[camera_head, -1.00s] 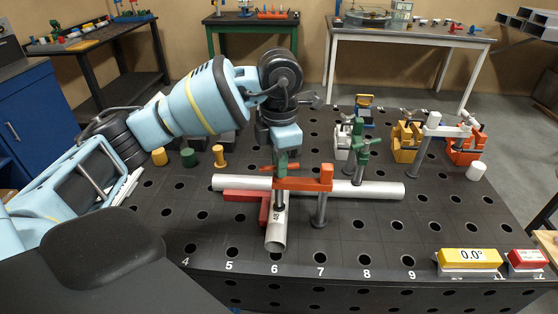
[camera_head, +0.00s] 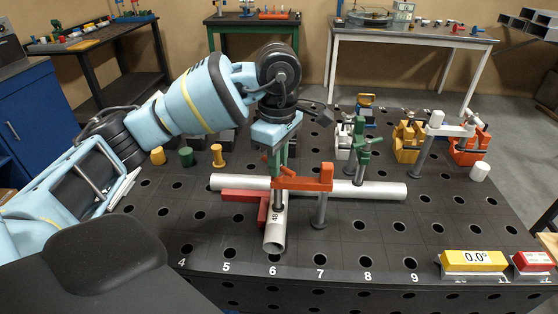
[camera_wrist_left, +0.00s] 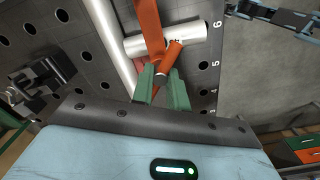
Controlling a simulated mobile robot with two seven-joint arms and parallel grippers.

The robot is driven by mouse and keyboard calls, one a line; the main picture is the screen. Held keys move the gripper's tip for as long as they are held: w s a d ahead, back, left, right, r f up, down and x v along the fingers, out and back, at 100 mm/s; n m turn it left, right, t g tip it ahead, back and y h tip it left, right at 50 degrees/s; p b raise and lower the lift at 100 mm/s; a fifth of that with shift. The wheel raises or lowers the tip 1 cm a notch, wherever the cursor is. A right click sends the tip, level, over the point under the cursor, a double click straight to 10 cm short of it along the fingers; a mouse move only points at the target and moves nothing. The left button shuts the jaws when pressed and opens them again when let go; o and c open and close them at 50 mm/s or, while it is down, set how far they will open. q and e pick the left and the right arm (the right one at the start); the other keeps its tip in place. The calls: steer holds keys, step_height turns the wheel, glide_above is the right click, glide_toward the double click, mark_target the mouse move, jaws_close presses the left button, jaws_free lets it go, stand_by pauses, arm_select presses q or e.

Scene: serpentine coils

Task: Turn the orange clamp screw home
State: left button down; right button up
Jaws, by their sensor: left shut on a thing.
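The orange clamp (camera_head: 318,177) stands on a grey post in the table, its arm reaching left over the white pipes. Its screw shaft (camera_head: 279,201) points down at the pipe marked 48. My left gripper (camera_head: 278,168), with green fingers, is above the screw and shut on its orange top, which the fingers mostly hide in the head view. In the left wrist view the green fingers (camera_wrist_left: 162,88) close around orange parts, with the clamp arm (camera_wrist_left: 150,25) beyond. Whether the screw foot touches the pipe is hard to tell. My right gripper does not show clearly in either view.
A long white pipe (camera_head: 378,190) crosses the pipe marked 48 (camera_head: 274,237), with red blocks (camera_head: 240,195) beside them. A green clamp (camera_head: 360,145) stands right of my gripper. Yellow and orange holders stand farther right. The front of the table is mostly free.

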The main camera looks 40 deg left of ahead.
arm_select(q)
steer(key=shift+f+m, duration=0.1)
steer(key=shift+m, duration=0.5)
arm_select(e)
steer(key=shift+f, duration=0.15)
arm_select(q)
steer(key=c, duration=1.4)
jaws_free()
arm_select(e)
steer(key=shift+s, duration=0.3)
arm_select(q)
steer(key=shift+o, duration=0.2)
